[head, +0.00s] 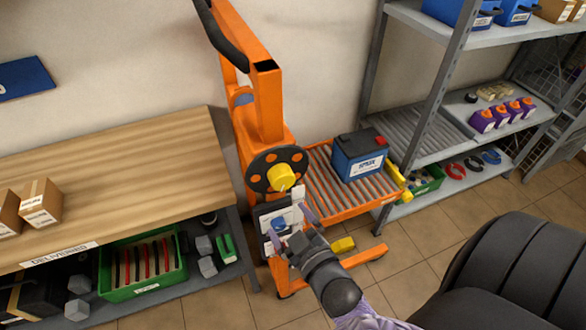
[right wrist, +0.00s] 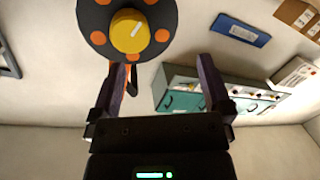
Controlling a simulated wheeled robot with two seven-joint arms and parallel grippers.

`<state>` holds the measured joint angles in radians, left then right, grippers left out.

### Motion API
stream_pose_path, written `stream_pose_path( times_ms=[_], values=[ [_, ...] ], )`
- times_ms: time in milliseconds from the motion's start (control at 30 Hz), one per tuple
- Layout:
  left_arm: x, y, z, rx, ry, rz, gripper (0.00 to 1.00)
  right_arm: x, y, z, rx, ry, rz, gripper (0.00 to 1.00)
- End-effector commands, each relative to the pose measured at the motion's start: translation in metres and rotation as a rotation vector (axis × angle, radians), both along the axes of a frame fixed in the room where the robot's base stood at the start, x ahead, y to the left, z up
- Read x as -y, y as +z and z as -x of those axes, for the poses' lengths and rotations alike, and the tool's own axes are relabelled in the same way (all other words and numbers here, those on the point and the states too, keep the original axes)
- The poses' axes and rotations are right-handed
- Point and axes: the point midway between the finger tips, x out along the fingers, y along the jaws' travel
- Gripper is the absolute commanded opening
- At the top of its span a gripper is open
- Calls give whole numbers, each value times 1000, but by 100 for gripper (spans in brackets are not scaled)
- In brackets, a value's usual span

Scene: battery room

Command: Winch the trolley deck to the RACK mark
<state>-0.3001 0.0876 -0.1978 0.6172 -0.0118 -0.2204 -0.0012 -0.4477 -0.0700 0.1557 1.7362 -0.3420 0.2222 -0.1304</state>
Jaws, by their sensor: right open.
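The orange trolley (head: 263,105) stands between the bench and the rack. Its winch wheel is a dark disc with orange spots (head: 257,171) and a yellow hub knob (head: 284,177) bearing a white line. The roller deck (head: 322,205) carries a blue-and-black battery (head: 359,156). A pale plate (head: 266,214) sits below the wheel, partly hidden by my gripper; its markings are unreadable. My right gripper (head: 291,222) is open and empty, just below the wheel. In the right wrist view, the yellow knob (right wrist: 130,32) lies beyond the open fingers (right wrist: 163,68), apart from them. My left gripper is out of view.
The wooden bench (head: 120,175) is at left, with boxes on top and a green crate (head: 144,262) below. The grey rack (head: 441,80) is at right. A yellow latch-like part (head: 398,184) sits at the deck's right end.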

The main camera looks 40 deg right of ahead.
Motion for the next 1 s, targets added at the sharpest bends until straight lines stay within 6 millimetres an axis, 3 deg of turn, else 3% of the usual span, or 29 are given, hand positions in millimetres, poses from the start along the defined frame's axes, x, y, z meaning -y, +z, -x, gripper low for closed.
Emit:
stream_pose_path(
  times_ms=[33, 100, 200, 300, 400, 567, 800, 1000],
  values=[
    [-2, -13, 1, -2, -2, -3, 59, -4, -16, 0, -79, 72, 310, 100],
    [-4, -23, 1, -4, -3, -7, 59, -2, -28, 2, -185, 156, 835, 100],
    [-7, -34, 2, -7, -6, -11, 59, 10, -28, 3, -287, 198, 1534, 100],
    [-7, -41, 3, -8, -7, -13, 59, 19, -12, 3, -346, 161, 2071, 100],
    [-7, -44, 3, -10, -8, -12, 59, 22, 4, 3, -375, 99, 2390, 100],
    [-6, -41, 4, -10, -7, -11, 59, 24, 15, -7, -388, 58, 2527, 100],
    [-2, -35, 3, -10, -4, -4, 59, 37, 15, -61, -388, 59, 2522, 100],
    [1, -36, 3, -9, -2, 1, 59, 43, 13, -87, -386, 63, 2519, 100]
  ],
)
